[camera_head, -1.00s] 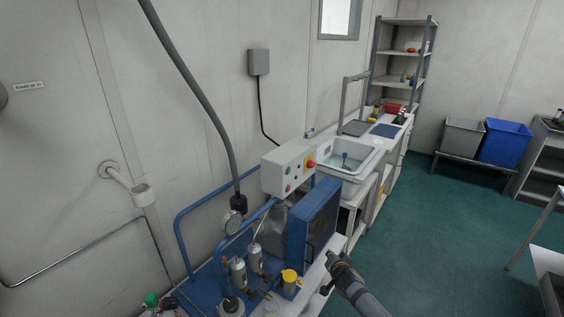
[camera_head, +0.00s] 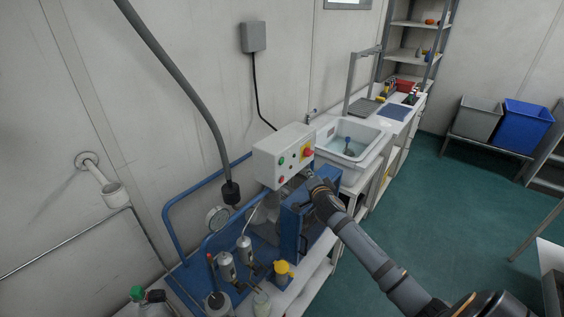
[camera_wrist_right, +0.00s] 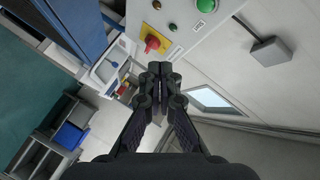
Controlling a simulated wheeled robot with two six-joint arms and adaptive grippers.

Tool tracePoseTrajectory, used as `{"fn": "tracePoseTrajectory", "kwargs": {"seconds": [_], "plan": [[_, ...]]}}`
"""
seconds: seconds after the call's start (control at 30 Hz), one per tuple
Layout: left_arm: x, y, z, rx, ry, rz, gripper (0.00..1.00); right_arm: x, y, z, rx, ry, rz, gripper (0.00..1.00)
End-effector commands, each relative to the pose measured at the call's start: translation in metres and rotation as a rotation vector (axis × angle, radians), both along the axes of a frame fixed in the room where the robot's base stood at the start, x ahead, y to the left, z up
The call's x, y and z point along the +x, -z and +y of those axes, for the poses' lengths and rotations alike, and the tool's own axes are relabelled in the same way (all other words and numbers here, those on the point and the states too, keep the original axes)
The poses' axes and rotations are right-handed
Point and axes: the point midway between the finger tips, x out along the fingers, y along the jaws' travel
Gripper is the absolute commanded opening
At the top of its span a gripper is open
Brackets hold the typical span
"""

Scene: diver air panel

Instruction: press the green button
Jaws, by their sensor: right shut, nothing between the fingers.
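The white control box (camera_head: 272,150) stands on the blue frame in the head view. The green button (camera_head: 281,160) is on its front face, above a red button. In the right wrist view the green button (camera_wrist_right: 206,6) is large at the top edge, partly cut off. A smaller green lamp (camera_wrist_right: 174,27) and a red knob on a yellow plate (camera_wrist_right: 152,42) are on the same face. My right gripper (camera_wrist_right: 160,70) is shut and empty. In the head view it (camera_head: 312,180) is just right of and below the box, apart from the green button. My left gripper is out of view.
A blue radiator-like unit (camera_head: 294,226) is under my right arm. Metal cylinders (camera_head: 227,266) and a yellow-capped part (camera_head: 282,270) stand in front of the box. A white sink (camera_head: 352,140) is behind it. Open green floor (camera_head: 420,205) lies to the right.

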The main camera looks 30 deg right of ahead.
Motion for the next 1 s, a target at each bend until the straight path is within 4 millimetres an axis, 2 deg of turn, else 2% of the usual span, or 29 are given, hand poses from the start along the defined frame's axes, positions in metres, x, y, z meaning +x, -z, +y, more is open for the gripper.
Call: {"fn": "tracePoseTrajectory", "kwargs": {"seconds": [0.17,0.5,0.6,0.8,1.0], "plan": [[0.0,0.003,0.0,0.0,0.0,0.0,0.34,0.012,0.001,0.005,0.003,0.0,-0.002,0.0],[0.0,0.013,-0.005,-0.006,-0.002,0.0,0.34,0.058,0.002,0.025,0.004,-0.001,-0.001,0.0],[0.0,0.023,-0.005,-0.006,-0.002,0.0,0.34,0.068,0.004,0.028,0.003,0.0,-0.002,0.0],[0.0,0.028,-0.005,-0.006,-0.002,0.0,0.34,0.079,0.002,0.033,0.001,0.0,0.001,0.0],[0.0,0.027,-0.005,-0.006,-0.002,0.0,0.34,0.081,0.0,0.034,0.0,-0.001,0.002,0.0]]}}
